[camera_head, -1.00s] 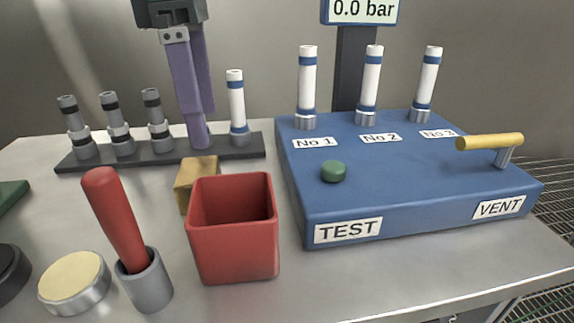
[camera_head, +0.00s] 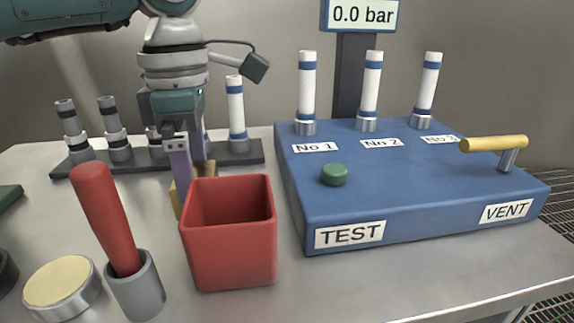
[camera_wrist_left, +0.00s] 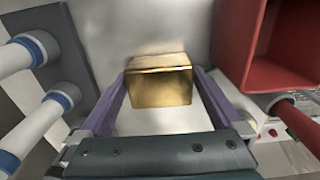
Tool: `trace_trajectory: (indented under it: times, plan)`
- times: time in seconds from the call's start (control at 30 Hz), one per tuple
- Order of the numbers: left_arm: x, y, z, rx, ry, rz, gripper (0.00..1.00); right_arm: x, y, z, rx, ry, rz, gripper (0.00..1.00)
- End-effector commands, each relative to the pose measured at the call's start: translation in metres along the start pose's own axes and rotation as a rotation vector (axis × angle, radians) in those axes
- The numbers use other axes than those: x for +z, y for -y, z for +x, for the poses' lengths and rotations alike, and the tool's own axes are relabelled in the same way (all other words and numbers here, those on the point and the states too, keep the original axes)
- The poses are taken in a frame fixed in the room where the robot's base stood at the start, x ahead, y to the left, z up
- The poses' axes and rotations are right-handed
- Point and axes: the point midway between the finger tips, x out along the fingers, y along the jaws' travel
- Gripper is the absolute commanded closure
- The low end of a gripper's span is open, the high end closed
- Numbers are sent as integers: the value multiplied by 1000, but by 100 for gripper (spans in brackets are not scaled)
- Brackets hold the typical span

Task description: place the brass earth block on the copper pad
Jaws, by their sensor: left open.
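The brass earth block (camera_head: 174,203) stands on the bench behind the red box and is partly hidden by it. It shows whole in the left wrist view (camera_wrist_left: 159,86). My left gripper (camera_head: 192,180) is lowered over the block, fingers pointing down. In the left wrist view the open purple fingers (camera_wrist_left: 160,80) stand on either side of the block, with little room at each side. I cannot tell whether either finger touches it. I do not make out a copper pad in these views. My right gripper is not in view.
The open red box (camera_head: 230,240) stands close in front of the block. A red-handled tool in a grey cup (camera_head: 138,285) and a cream-topped round tin (camera_head: 62,283) are at front left. Behind is a dark rack (camera_head: 235,155) of tubes; right is the blue test stand (camera_head: 400,205).

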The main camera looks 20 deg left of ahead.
Motion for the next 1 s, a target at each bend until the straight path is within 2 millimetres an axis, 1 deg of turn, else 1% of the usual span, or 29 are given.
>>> trace_trajectory:
  times: [0.07,0.93,1.0]
  plan:
    - [0,0,0,0,0,0,1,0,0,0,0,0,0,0]
    - [0,0,-1,0,1,0,99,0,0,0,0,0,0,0]
    - [1,0,-2,1,3,0,100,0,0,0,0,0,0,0]
